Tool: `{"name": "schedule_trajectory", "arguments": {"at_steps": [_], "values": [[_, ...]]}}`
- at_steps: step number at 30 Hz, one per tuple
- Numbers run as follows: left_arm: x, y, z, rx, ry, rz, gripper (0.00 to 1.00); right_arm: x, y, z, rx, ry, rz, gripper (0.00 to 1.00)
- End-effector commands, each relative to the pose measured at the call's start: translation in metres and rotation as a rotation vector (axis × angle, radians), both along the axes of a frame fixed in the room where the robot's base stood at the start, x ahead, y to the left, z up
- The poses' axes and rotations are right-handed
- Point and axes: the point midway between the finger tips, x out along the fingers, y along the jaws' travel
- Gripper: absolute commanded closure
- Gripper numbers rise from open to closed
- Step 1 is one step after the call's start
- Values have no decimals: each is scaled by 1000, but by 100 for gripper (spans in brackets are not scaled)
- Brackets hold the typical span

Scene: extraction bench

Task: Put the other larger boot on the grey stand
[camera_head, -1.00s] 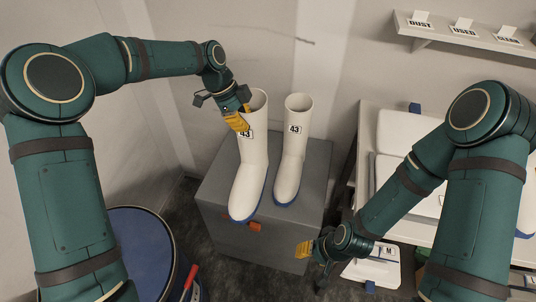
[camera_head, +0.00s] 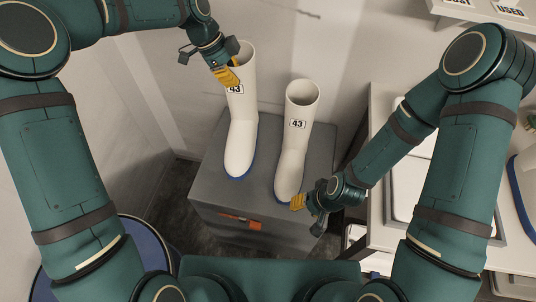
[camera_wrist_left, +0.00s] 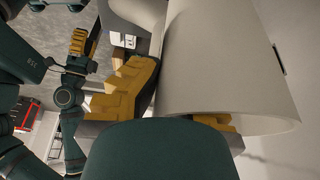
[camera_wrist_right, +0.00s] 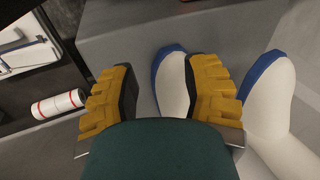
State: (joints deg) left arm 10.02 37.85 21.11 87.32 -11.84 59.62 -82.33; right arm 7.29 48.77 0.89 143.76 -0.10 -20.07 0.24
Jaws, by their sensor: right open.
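Two tall white boots with blue soles and "43" labels stand side by side on the grey stand (camera_head: 205,190). My left gripper (camera_head: 226,75) is at the top of the left boot (camera_head: 241,125). In the left wrist view its fingers (camera_wrist_left: 175,105) close on the shaft wall near the rim; one finger is partly hidden by the boot. The right boot (camera_head: 291,140) stands apart, its toe nearer the front edge. My right gripper (camera_head: 302,200) is open and empty beside that toe. The right wrist view shows both toes, one partly behind a finger (camera_wrist_right: 160,100).
A bench (camera_head: 385,110) with white trays is to the right of the stand, and a labelled shelf (camera_head: 480,12) is on the back wall. A blue drum (camera_head: 50,260) is at lower left. A red-striped white cylinder (camera_wrist_right: 58,103) shows in the right wrist view.

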Motion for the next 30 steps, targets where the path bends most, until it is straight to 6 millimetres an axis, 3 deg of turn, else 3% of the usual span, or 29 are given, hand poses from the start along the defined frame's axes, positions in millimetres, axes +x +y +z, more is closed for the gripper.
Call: {"name": "schedule_trajectory", "arguments": {"at_steps": [9, 15, 20, 30], "values": [[-2, 10, 3, 1, 52, 428, 100, 1, 0, -5, 0, -2, -1, 53], [-3, 15, 4, -14, 79, 615, 100, 1, 0, -7, 0, -3, -1, 53], [-3, 16, -4, -19, 89, 666, 100, 2, 0, -9, -1, -4, 0, 53], [-4, 16, -47, -19, 89, 665, 100, 4, -1, -19, -1, -9, -2, 53]]}}
